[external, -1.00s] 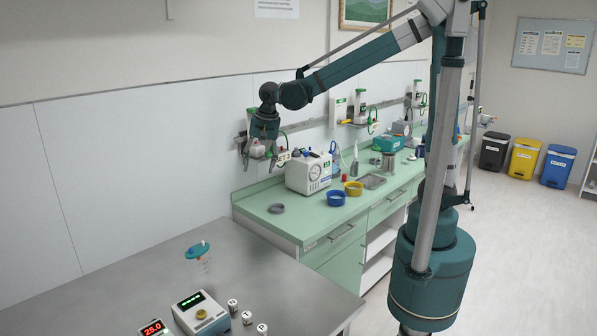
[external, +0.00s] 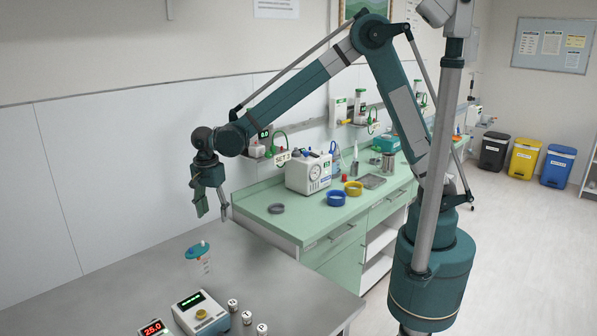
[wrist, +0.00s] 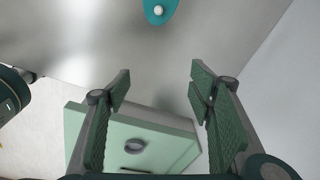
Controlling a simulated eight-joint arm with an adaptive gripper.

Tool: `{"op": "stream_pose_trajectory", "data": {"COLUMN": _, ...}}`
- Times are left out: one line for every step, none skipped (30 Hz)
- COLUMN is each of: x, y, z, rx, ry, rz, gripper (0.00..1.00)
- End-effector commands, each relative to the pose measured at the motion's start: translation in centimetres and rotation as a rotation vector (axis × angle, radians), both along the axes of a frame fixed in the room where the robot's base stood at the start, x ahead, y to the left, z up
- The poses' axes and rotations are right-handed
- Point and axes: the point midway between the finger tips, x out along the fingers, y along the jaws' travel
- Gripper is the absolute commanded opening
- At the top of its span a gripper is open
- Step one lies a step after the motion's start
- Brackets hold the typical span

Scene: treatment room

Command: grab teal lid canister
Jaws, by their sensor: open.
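The canister with the teal lid (external: 198,249) stands upright on the grey metal table, with a clear body below the lid. In the wrist view its teal lid (wrist: 160,10) with a white knob shows at the top edge, cut off by the frame. My gripper (external: 212,214) is open and empty, pointing down above the canister and a little to its right in the external view. In the wrist view my gripper's two fingers (wrist: 157,80) are wide apart with nothing between them at their height. The lid lies beyond the fingertips.
The grey metal table (external: 130,285) holds a scale-like device (external: 200,312), a red display (external: 152,328) and small white jars (external: 247,317) in front of the canister. The green counter (external: 300,225) behind carries a grey ring (external: 276,208), a blue bowl (external: 336,198) and a white machine (external: 308,174).

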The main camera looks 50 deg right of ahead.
Motion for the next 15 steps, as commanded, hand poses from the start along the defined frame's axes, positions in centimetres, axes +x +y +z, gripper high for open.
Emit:
{"op": "stream_pose_trajectory", "data": {"x": -0.2, "y": 1.4, "z": -1.0, "rx": -0.005, "ry": 0.004, "rz": -0.016, "gripper": 0.53}}
{"op": "stream_pose_trajectory", "data": {"x": -0.4, "y": 2.0, "z": -1.5, "rx": -0.009, "ry": 0.007, "rz": -0.028, "gripper": 0.53}}
{"op": "stream_pose_trajectory", "data": {"x": -0.6, "y": 2.9, "z": -2.2, "rx": -0.015, "ry": 0.010, "rz": -0.045, "gripper": 0.53}}
{"op": "stream_pose_trajectory", "data": {"x": -0.8, "y": 3.6, "z": -2.8, "rx": -0.018, "ry": 0.012, "rz": -0.058, "gripper": 0.53}}
{"op": "stream_pose_trajectory", "data": {"x": -0.9, "y": 4.3, "z": -3.3, "rx": -0.021, "ry": 0.014, "rz": -0.071, "gripper": 0.53}}
{"op": "stream_pose_trajectory", "data": {"x": -1.2, "y": 5.1, "z": -4.0, "rx": -0.027, "ry": 0.016, "rz": -0.087, "gripper": 0.53}}
{"op": "stream_pose_trajectory", "data": {"x": -1.4, "y": 5.7, "z": -4.6, "rx": -0.031, "ry": 0.018, "rz": -0.100, "gripper": 0.53}}
{"op": "stream_pose_trajectory", "data": {"x": -1.6, "y": 6.3, "z": -5.1, "rx": -0.035, "ry": 0.020, "rz": -0.111, "gripper": 0.53}}
{"op": "stream_pose_trajectory", "data": {"x": -1.9, "y": 7.0, "z": -5.8, "rx": -0.040, "ry": 0.021, "rz": -0.127, "gripper": 0.53}}
{"op": "stream_pose_trajectory", "data": {"x": -2.0, "y": 7.5, "z": -6.2, "rx": -0.043, "ry": 0.022, "rz": -0.138, "gripper": 0.53}}
{"op": "stream_pose_trajectory", "data": {"x": -2.2, "y": 8.0, "z": -6.7, "rx": -0.047, "ry": 0.023, "rz": -0.149, "gripper": 0.53}}
{"op": "stream_pose_trajectory", "data": {"x": -2.5, "y": 8.6, "z": -7.2, "rx": -0.051, "ry": 0.024, "rz": -0.161, "gripper": 0.53}}
{"op": "stream_pose_trajectory", "data": {"x": -2.6, "y": 9.0, "z": -7.6, "rx": -0.054, "ry": 0.025, "rz": -0.169, "gripper": 0.53}}
{"op": "stream_pose_trajectory", "data": {"x": -2.8, "y": 9.4, "z": -7.9, "rx": -0.057, "ry": 0.026, "rz": -0.178, "gripper": 0.53}}
{"op": "stream_pose_trajectory", "data": {"x": -3.0, "y": 9.8, "z": -8.4, "rx": -0.060, "ry": 0.026, "rz": -0.187, "gripper": 0.53}}
